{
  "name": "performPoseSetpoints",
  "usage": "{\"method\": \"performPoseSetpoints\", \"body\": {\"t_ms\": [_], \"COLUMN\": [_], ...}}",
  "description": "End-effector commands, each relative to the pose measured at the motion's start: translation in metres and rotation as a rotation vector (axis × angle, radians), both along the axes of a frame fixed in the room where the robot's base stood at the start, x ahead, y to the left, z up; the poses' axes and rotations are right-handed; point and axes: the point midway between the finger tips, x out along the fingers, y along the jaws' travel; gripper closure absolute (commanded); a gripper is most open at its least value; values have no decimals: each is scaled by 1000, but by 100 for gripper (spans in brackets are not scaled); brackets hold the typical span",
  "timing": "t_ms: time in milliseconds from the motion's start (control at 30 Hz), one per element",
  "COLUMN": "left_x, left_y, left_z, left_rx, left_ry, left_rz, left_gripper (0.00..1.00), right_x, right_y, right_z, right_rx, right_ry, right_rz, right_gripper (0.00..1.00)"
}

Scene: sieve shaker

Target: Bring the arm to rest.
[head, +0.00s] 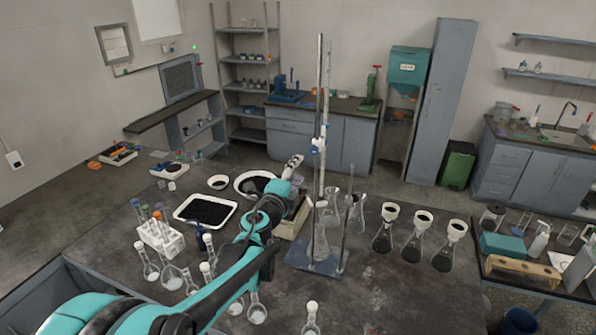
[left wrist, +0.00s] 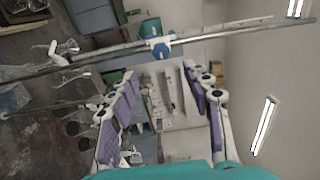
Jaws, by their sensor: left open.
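My left arm (head: 247,255) reaches in from the lower left over the dark table. My left gripper (head: 290,168) is at its end, above the far part of the table, beside the metal stand rods. In the left wrist view the left gripper (left wrist: 165,100) has its two purple-padded fingers spread wide with nothing between them. The retort stand (head: 320,261) has a blue base and tall rods with a blue clamp (head: 319,145); its rod crosses the upper part of the left wrist view (left wrist: 210,40). My right gripper shows in neither view.
A white tray of dark grains (head: 206,211) and a white test tube rack (head: 160,240) stand left of the arm. Several round flasks (head: 257,311) stand near the arm. Conical flasks with funnels (head: 414,250) stand to the right.

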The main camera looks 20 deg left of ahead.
Motion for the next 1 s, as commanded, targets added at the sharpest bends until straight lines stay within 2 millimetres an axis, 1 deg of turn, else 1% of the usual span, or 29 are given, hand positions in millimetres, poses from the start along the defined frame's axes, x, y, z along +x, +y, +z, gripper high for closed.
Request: {"method": "performPoseSetpoints", "body": {"t_ms": [167, 267, 367, 467, 500, 567, 600, 667, 700, 767, 800, 867, 900, 1000], "left_x": [0, -4, -22, -56, -74, -104, -123, -151, -169, -196, -213, -238, -254, -289], "left_y": [0, 2, 10, 25, 31, 38, 40, 38, 35, 27, 18, 5, -5, -30], "left_z": [0, -2, -12, -39, -58, -93, -120, -159, -184, -223, -248, -285, -307, -352], "left_rx": [0, -29, -137, -334, -429, -578, -674, -803, -878, -984, -1049, -1137, -1190, -1294], "left_ry": [0, -5, -17, -13, 2, 41, 77, 139, 185, 259, 313, 397, 452, 583], "left_rz": [0, 19, 85, 206, 265, 352, 407, 478, 520, 575, 607, 649, 673, 717], "left_gripper": [51, 51, 51, 51, 51, 51, 51, 51, 51, 51, 51, 51, 51, 51], "right_x": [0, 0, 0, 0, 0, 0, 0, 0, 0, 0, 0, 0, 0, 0], "right_y": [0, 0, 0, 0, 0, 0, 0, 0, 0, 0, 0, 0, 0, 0], "right_z": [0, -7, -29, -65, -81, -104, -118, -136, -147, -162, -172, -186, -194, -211], "right_rx": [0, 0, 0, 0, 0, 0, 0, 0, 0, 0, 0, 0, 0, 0], "right_ry": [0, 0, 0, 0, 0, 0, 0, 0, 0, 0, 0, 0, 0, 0], "right_rz": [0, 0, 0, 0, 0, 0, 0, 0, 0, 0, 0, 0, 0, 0], "right_gripper": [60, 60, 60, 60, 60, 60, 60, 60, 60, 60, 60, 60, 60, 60]}}
